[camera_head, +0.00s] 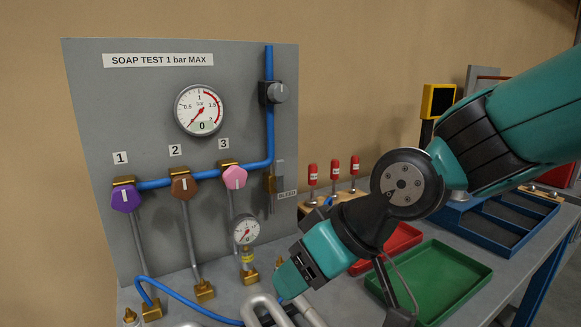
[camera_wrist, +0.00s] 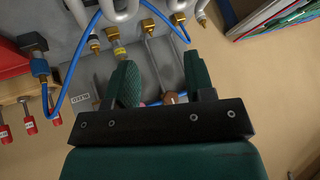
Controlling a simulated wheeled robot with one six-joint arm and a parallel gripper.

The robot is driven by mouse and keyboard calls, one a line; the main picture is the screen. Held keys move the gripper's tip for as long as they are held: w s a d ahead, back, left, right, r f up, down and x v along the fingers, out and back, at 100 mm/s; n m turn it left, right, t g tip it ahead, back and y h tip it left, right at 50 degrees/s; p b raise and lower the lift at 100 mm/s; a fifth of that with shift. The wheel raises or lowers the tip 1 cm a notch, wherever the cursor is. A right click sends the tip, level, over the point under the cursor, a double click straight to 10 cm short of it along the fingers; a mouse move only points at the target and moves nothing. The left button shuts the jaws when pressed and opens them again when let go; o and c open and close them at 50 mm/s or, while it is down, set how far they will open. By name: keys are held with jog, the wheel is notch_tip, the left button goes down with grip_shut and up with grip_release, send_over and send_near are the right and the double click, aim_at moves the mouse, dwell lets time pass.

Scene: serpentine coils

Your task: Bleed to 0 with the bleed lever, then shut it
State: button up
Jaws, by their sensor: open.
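The brass bleed valve (camera_head: 269,184) sits at the lower end of the blue pipe, on the right of the grey panel. A thin grey upright piece (camera_head: 280,172), seemingly its lever, stands beside it above the BLEED label (camera_head: 287,194). The label also shows in the wrist view (camera_wrist: 80,98). The large gauge (camera_head: 200,110) shows 0 in its window, with its needle at the lower left. My gripper (camera_wrist: 160,85) is open and empty. In the head view it is low and right of the panel, apart from the bleed valve.
Purple (camera_head: 125,198), brown (camera_head: 184,186) and pink (camera_head: 234,177) valve knobs line the blue pipe. A small gauge (camera_head: 246,231) stands below them. Grey coils (camera_head: 268,308) lie at the front.

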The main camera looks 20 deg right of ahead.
jog(key=w+d+r+m+t+b, duration=0.15)
jog(key=w+d+t, duration=0.25)
jog(key=w+t, duration=0.55)
jog(key=m+t+h, duration=0.2)
jog(key=t+h, duration=0.1)
send_near(281, 165)
jog(key=w+p, duration=0.3)
jog(key=w, duration=0.1)
jog(key=w+a+p, duration=0.1)
jog(key=w+p, duration=0.2)
jog(key=w, duration=0.1)
jog(key=w+a+p, duration=0.1)
jog(key=w+p, duration=0.2)
jog(key=w, duration=0.1)
jog(key=shift+w+a+f+p, duration=0.1)
jog(key=shift+f+p, duration=0.05)
jog(key=shift+p, duration=0.2)
grip_shut()
